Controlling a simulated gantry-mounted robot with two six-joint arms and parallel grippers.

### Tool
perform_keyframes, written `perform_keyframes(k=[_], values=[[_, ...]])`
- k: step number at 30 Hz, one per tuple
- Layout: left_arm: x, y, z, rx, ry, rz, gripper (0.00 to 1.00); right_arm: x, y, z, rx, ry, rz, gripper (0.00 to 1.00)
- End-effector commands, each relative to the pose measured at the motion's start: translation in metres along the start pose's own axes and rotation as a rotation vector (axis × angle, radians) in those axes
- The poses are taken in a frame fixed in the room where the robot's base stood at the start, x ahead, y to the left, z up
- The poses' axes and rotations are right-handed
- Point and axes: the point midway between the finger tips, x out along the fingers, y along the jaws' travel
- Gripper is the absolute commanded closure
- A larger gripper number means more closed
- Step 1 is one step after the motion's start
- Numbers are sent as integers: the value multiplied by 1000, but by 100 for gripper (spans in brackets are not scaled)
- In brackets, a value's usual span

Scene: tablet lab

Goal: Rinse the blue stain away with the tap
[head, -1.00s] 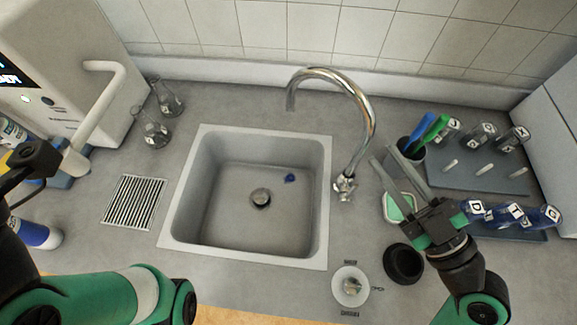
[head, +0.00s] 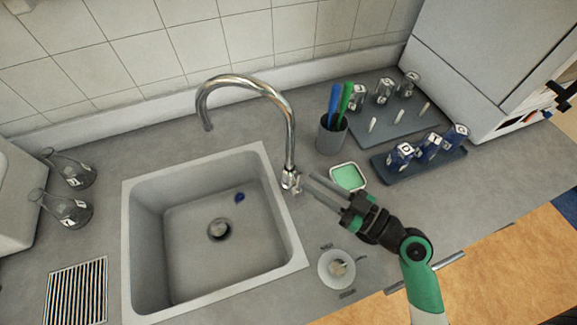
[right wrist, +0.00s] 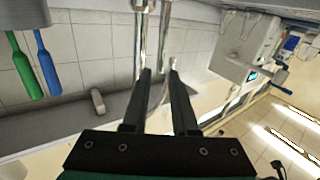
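The blue stain (head: 239,197) is a small dark blue patch on the floor of the grey sink (head: 285,240), above and right of the drain (head: 219,229). The chrome tap (head: 291,135) stands at the sink's right edge, its spout arching left over the back of the basin. No water shows. The tap's small lever (head: 296,184) is at its base. My right gripper (head: 305,186) is open, its fingertips beside the lever. In the right wrist view, the fingers (right wrist: 160,72) are apart, with chrome tap parts beyond the tips; contact is unclear. My left gripper is out of view.
A green-filled dish (head: 347,177) and a cup with blue and green tools (head: 331,137) stand close to the gripper. Racks of glassware (head: 415,165) lie further right. A small white round dish (head: 337,268) is in front. Flasks (head: 68,208) stand left of the sink.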

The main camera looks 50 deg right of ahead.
Motion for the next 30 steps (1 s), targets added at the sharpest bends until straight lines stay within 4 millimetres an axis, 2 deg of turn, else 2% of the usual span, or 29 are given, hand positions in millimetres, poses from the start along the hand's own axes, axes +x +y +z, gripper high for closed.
perform_keyframes(k=[1, 6, 11, 20, 21, 25, 30], values=[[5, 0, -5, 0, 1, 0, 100, 14, -2, -5, -2, 1, -8, 73], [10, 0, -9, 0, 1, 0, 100, 51, -2, -4, -3, 2, -5, 73], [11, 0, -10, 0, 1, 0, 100, 72, -1, -3, -1, 2, -2, 73], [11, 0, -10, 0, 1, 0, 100, 77, 0, -1, -1, 0, 0, 73], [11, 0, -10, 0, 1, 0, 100, 77, 0, -1, -1, 0, 0, 75], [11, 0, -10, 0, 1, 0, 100, 76, 0, -1, -1, 0, 0, 99], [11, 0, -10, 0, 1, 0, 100, 76, 0, -1, -1, 0, 0, 100]])
